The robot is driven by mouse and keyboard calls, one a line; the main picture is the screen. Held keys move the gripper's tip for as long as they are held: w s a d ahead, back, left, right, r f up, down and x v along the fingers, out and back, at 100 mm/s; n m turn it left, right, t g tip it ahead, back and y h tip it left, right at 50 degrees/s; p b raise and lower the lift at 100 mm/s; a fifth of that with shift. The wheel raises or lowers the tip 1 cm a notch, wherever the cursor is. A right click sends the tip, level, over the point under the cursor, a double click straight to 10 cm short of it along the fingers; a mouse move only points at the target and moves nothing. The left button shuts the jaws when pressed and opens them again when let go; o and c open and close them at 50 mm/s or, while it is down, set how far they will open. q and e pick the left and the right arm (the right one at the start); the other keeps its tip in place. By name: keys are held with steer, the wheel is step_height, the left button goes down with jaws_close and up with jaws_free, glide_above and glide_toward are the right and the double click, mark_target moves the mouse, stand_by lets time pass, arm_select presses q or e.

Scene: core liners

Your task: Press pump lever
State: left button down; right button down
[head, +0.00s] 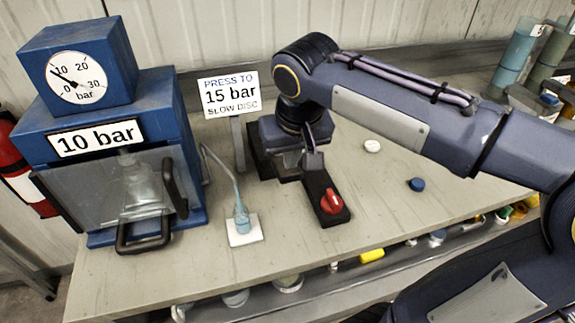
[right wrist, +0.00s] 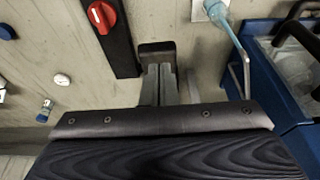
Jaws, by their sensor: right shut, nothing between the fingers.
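The pump is a long black base on the bench with a red knob (head: 331,202) at its near end; the knob also shows in the right wrist view (right wrist: 102,16). A dark pad (right wrist: 157,48), which looks like the lever's end, lies beside the base. My right gripper (right wrist: 163,84) is shut and empty, its fingertips at or just over this pad; I cannot tell whether they touch. In the head view the wrist hides most of the lever. The blue press (head: 190,165) carries a dial (head: 76,77) with its needle near 10 and a "10 bar" plate (head: 95,138).
A sign (head: 230,95) reads "PRESS TO 15 bar SLOW DISC". A thin tube runs from the press to a small bluish vial (head: 241,218) on a white tile (head: 245,236). White (head: 372,146) and blue (head: 416,184) caps lie to the right. The bench front is mostly clear.

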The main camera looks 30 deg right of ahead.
arm_select(q)
steer(key=shift+r, duration=0.15)
arm_select(e)
steer(key=v, duration=0.5)
steer(key=shift+s, duration=0.2)
stand_by(2.7)
arm_select(q)
steer(key=shift+w+d+f+b, duration=0.3)
steer(key=shift+w+d+f, duration=0.1)
arm_select(e)
steer(key=w+d+r+g, duration=0.1)
steer(key=w+r, duration=0.4)
steer(key=r, duration=0.1)
steer(key=shift+d+r, duration=0.3)
steer(key=shift+d, duration=0.1)
